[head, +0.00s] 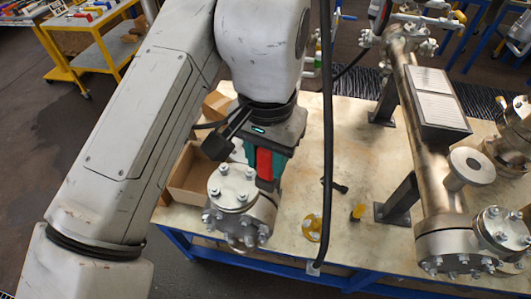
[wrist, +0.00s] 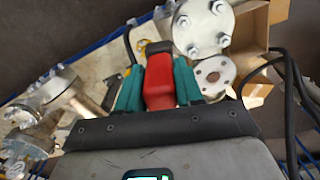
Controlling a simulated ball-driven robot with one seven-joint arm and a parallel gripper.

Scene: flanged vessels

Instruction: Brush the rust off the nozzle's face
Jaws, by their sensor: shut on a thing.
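My gripper (head: 264,172) is shut on a red-bodied tool (head: 264,164), which looks like a brush handle. In the wrist view the red tool (wrist: 158,85) sits between the teal fingers, with a dark end; no bristles can be made out. An open flanged nozzle (wrist: 215,75) with a pale grey face and bolt holes lies just right of the fingers, apart from the tool in the picture. A bolted vessel (head: 240,205) stands beside my gripper. Another open nozzle (head: 472,165) juts from the long vessel at right. I cannot make out rust on either face.
The long horizontal vessel (head: 428,150) rests on dark supports along the right of the bench (head: 345,140). A yellow ring-like part (head: 312,228) lies near the front edge. The bench middle is mostly clear.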

